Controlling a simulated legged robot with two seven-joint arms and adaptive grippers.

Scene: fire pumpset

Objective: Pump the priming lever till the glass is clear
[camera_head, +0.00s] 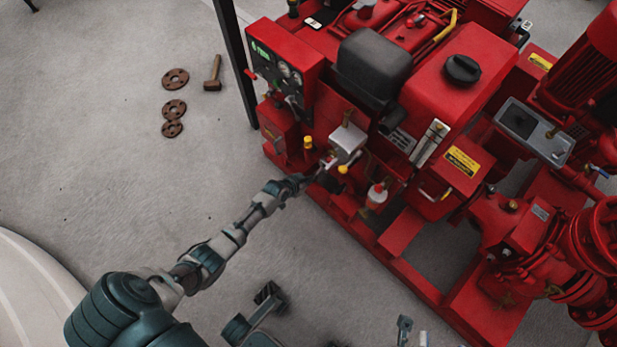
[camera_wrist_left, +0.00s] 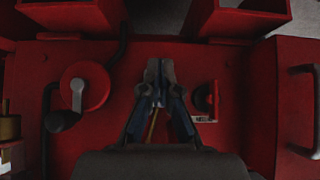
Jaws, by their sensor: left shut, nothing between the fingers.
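My left gripper (camera_head: 322,172) is at the near side of the red pumpset (camera_head: 475,60), beside a small yellow knob (camera_head: 343,169) under a silver block (camera_head: 347,138). In the left wrist view its two fingers (camera_wrist_left: 160,75) are together and empty, pointing at a red surface. I cannot tell which part is the priming lever. A small pale bowl with a red top (camera_head: 376,195), possibly the glass, sits right of the gripper. Its contents are too small to read. Blurred mechanical parts show at the bottom of the head view; I cannot make out my right gripper among them.
In the left wrist view, a round red part (camera_wrist_left: 84,88) with a grey tab lies left of the fingers, and a black knob (camera_wrist_left: 205,97) lies right. A dark post (camera_head: 235,60) stands beside the gauge panel (camera_head: 283,68).

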